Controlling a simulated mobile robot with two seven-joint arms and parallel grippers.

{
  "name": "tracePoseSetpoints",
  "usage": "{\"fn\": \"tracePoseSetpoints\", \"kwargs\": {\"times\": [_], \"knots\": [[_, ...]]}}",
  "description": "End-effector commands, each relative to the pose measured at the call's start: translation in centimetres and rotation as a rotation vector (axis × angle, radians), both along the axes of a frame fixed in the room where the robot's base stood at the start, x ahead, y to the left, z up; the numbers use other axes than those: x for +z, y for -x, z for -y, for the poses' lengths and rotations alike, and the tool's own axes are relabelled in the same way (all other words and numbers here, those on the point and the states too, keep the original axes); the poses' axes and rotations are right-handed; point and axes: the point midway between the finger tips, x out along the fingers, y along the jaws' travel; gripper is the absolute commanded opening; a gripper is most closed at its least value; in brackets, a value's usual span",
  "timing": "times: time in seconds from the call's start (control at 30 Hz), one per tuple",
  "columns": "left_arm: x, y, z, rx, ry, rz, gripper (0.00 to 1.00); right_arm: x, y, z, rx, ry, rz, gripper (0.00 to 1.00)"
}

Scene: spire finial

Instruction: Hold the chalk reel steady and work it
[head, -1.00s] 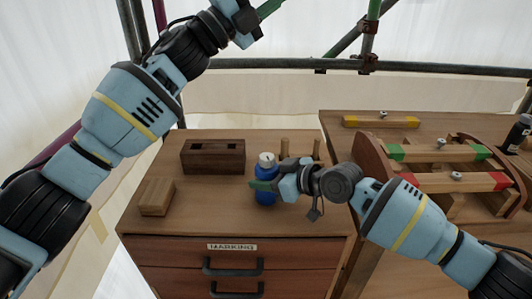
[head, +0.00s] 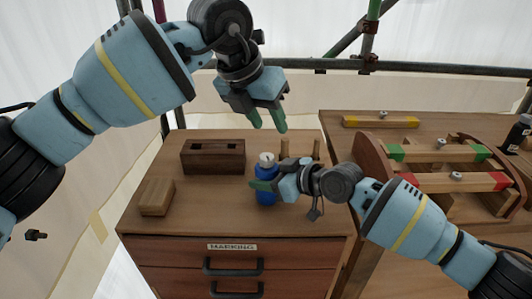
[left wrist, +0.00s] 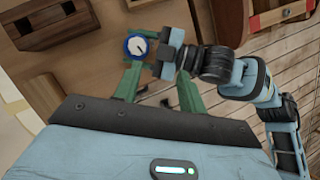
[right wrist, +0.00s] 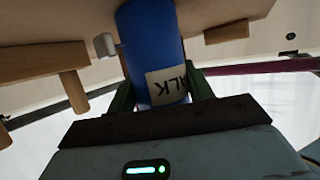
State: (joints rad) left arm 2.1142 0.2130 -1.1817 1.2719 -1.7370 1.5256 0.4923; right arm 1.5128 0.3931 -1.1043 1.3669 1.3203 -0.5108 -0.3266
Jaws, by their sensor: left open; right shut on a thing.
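The chalk reel (head: 266,172) is a blue cylinder with a white top, upright on the marking cabinet. Its label, partly reading "LK", shows in the right wrist view (right wrist: 160,50). My right gripper (head: 264,187) is shut around its body from the right. My left gripper (head: 268,122) is open and empty, pointing down above the reel.
A dark wooden block with slots (head: 213,156) and a lighter block (head: 156,197) stand left of the reel. Wooden pegs (head: 285,148) stand just behind it. A bench with a curved wooden frame (head: 375,165) is at the right. Scaffold tubes (head: 330,64) cross behind.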

Motion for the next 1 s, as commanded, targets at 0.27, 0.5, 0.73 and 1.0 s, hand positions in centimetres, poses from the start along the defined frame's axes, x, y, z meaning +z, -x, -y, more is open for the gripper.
{"fn": "tracePoseSetpoints", "kwargs": {"times": [0.27,0.5,0.73,1.0], "knots": [[-0.3,-0.6,-2.3,0.088,-0.129,0.039,0.41,-0.1,0.0,0.0,0.000,0.001,-0.001,0.26],[-1.0,-0.9,-2.2,0.088,-0.129,0.038,0.41,-0.1,0.0,0.0,0.000,0.000,-0.001,0.26],[-4.2,-2.0,-1.5,0.087,-0.128,0.035,0.41,-0.1,0.0,0.0,0.000,0.000,-0.001,0.26],[-8.6,-3.6,-0.6,0.087,-0.128,0.036,0.41,-0.1,0.0,0.0,0.000,0.001,-0.001,0.26]]}}
